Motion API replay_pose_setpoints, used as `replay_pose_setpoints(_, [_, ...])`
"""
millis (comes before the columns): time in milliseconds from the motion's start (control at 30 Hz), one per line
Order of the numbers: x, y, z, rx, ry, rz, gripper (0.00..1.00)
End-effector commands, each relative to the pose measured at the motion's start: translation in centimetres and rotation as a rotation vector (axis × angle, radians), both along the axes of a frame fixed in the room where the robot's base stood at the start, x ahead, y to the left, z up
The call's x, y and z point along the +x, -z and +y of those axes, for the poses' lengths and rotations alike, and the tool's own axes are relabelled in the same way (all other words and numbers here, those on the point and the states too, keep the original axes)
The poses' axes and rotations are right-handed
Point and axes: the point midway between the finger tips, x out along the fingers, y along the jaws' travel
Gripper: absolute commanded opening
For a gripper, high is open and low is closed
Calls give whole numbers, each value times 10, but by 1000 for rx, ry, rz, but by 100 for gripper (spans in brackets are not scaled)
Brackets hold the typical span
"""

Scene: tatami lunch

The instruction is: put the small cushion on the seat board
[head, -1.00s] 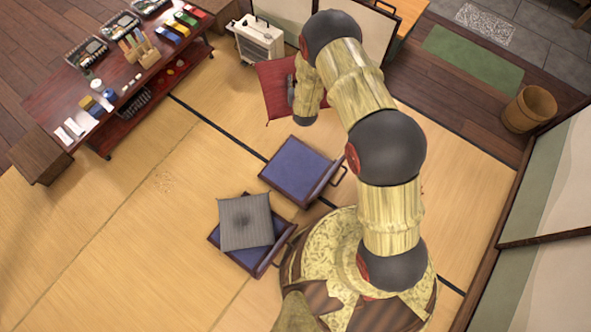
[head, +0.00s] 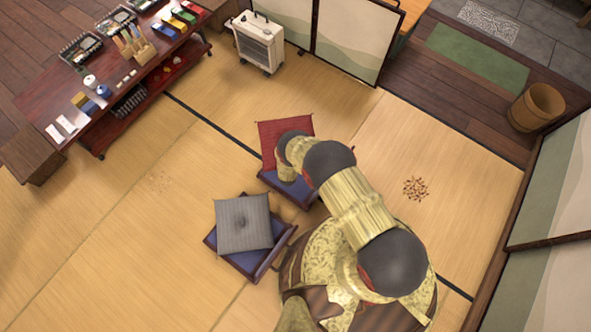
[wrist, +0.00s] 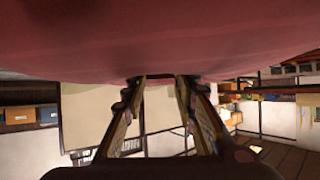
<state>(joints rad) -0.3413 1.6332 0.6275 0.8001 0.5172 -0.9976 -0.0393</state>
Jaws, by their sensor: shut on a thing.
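The small red cushion (head: 282,130) is held by my gripper, above or at the far edge of a blue-topped, dark-framed seat board (head: 299,190). I cannot tell whether the cushion touches the board. My arm hides part of both. In the wrist view the cushion (wrist: 160,35) fills the top, with the fingers of my gripper (wrist: 160,79) shut at its edge. The gripper itself is hidden under my arm in the head view. A second seat board (head: 246,262) stands at the lower left with a grey cushion (head: 243,222) on it.
A low dark red table (head: 120,75) with boxes and small goods stands at the upper left. A white heater (head: 257,42) and folding screen (head: 352,35) stand at the back. Small brown bits (head: 415,188) lie on the mat at right.

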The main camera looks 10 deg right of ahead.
Motion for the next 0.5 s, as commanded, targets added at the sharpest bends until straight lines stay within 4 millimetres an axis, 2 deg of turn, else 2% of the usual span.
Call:
replay_pose_setpoints(33, [-10,21,0,-2,3,-1,0])
replay_pose_setpoints(100, [-21,39,-1,-4,6,-2,0])
replay_pose_setpoints(300, [-40,68,-4,-6,15,-5,0])
replay_pose_setpoints(367, [-42,75,-4,-6,17,-5,0])
replay_pose_setpoints(500, [-45,101,-5,-6,19,-3,0])
